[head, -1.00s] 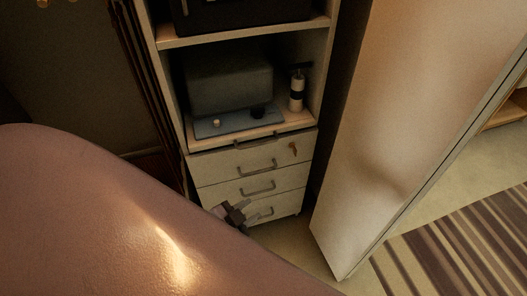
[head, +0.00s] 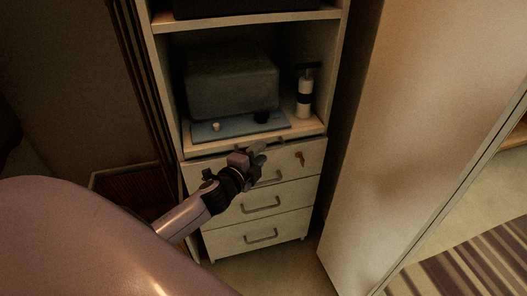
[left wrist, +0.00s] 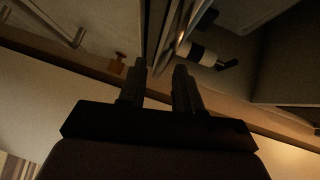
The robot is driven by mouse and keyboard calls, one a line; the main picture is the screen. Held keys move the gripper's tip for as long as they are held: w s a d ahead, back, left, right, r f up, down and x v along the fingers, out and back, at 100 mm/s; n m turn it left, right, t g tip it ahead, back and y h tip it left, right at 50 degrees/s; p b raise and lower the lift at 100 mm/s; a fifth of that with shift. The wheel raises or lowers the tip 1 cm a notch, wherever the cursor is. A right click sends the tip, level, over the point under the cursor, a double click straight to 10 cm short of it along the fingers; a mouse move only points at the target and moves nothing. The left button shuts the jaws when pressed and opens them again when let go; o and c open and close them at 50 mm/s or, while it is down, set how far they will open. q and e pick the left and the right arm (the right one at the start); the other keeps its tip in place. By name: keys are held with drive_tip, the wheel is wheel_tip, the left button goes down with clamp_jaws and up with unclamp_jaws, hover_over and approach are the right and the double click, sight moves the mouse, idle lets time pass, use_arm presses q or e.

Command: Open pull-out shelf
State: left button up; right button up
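The pull-out shelf (head: 305,130) is a pale board above the drawers of the cabinet, with a grey front handle (head: 280,141) partly hidden by my gripper. It appears pushed in. My left gripper (head: 262,149) is at the shelf's front, by the handle. In the left wrist view its two fingers (left wrist: 160,80) are apart, with nothing clearly held between them. A metal bar, likely the shelf handle (left wrist: 172,32), runs just beyond the fingertips; I cannot tell whether they touch it. My right gripper is not in view.
A grey box (head: 232,85), a blue mat (head: 215,132) and a pump bottle (head: 305,92) stand on the shelf. Below are drawers with handles (head: 262,206) and a key (head: 299,158). A pale door panel (head: 395,130) stands right; floor in front is clear.

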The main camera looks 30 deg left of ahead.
use_arm(q)
drive_tip(key=shift+w+f, duration=0.2)
drive_tip(key=shift+w, duration=1.25)
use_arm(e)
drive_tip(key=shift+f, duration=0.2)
use_arm(q)
clamp_jaws()
